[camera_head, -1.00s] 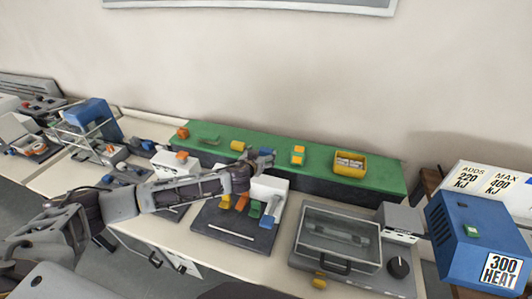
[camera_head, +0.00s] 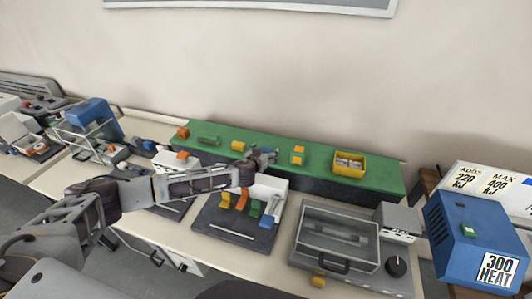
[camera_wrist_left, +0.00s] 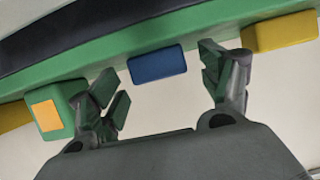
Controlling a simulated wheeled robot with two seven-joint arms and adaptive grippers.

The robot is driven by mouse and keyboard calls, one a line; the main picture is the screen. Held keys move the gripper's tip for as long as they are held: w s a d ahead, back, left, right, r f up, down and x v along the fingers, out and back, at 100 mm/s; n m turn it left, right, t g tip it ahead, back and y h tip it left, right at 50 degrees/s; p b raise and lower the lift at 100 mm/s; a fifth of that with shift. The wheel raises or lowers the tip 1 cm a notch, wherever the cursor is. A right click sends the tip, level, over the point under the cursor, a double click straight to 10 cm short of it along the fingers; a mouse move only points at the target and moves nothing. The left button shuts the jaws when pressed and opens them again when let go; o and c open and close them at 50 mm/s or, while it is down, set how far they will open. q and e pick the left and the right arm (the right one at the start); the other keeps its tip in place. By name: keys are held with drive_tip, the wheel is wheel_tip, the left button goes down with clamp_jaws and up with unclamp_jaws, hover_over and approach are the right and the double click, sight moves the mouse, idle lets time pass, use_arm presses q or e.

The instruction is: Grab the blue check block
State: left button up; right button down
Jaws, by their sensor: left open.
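The blue check block (camera_wrist_left: 157,64) sits on the green shelf. In the wrist view it lies between the two spread fingers of my left gripper (camera_wrist_left: 161,82), with a visible gap on each side. In the head view, my left gripper (camera_head: 263,157) is at the front edge of the green shelf and largely covers the block there. The gripper is open and empty. My right gripper is not in view.
On the green shelf (camera_head: 215,152), a yellow block (camera_head: 238,146) and a green block with an orange face (camera_head: 298,156) flank the gripper. A yellow bin (camera_head: 349,170) stands further right. Below are a dark fixture board (camera_head: 222,232) and a glass-lidded machine (camera_head: 337,237).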

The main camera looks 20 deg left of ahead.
use_arm(q)
drive_tip(key=c, duration=1.1)
drive_tip(key=shift+r, duration=0.15)
drive_tip(key=shift+c, duration=0.2)
wheel_tip(320, 180, up, 10)
drive_tip(key=b, duration=0.1)
idle(0.4)
